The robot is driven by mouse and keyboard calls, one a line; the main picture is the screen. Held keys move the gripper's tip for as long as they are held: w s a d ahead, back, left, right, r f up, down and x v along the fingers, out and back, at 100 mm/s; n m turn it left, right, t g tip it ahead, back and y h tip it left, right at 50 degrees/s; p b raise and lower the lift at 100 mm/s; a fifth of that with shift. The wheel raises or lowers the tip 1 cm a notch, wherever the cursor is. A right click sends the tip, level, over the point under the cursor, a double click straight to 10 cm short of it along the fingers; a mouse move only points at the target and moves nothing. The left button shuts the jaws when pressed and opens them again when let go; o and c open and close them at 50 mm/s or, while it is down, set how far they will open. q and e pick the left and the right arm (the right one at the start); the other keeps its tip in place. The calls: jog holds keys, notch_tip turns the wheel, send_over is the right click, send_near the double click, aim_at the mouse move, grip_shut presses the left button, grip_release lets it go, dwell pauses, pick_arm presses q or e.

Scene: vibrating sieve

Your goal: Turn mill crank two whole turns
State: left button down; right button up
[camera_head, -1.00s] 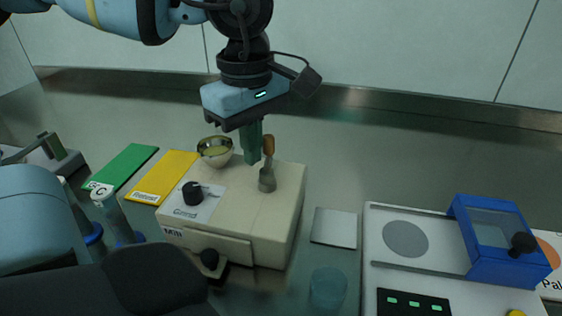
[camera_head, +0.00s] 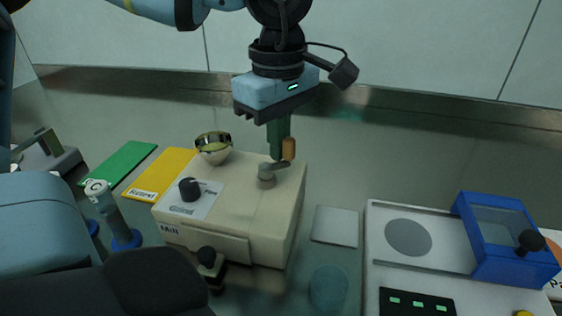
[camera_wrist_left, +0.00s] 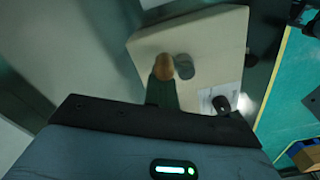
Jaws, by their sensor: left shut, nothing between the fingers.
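The cream mill (camera_head: 235,200) stands on the bench, with its crank on top. The crank has a grey hub with a short arm (camera_head: 267,178) and an upright orange-brown knob (camera_head: 289,149). My left gripper (camera_head: 277,153) points down over the mill, its green fingers shut with nothing between them. The fingers are right beside the knob, on its left in the head view; I cannot tell if they touch it. In the left wrist view the knob (camera_wrist_left: 163,67) is just beyond the fingertips, next to the grey hub (camera_wrist_left: 184,66). My right gripper is not in view.
A metal bowl (camera_head: 214,152) sits at the mill's back left corner, near a black dial (camera_head: 190,188). Green (camera_head: 125,163) and yellow (camera_head: 163,172) mats lie left. A blue-framed sieve machine (camera_head: 495,240) and grey plate (camera_head: 335,226) are right.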

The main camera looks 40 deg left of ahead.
pick_arm(q)
jog(key=shift+d, duration=0.15)
dwell(0.3)
jog(key=shift+s+d, duration=0.2)
jog(key=shift+d, duration=0.35)
jog(key=c, duration=1.4)
grip_release()
jog(key=shift+w+f, duration=0.1)
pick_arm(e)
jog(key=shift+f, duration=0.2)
pick_arm(q)
jog(key=shift+c, duration=0.6)
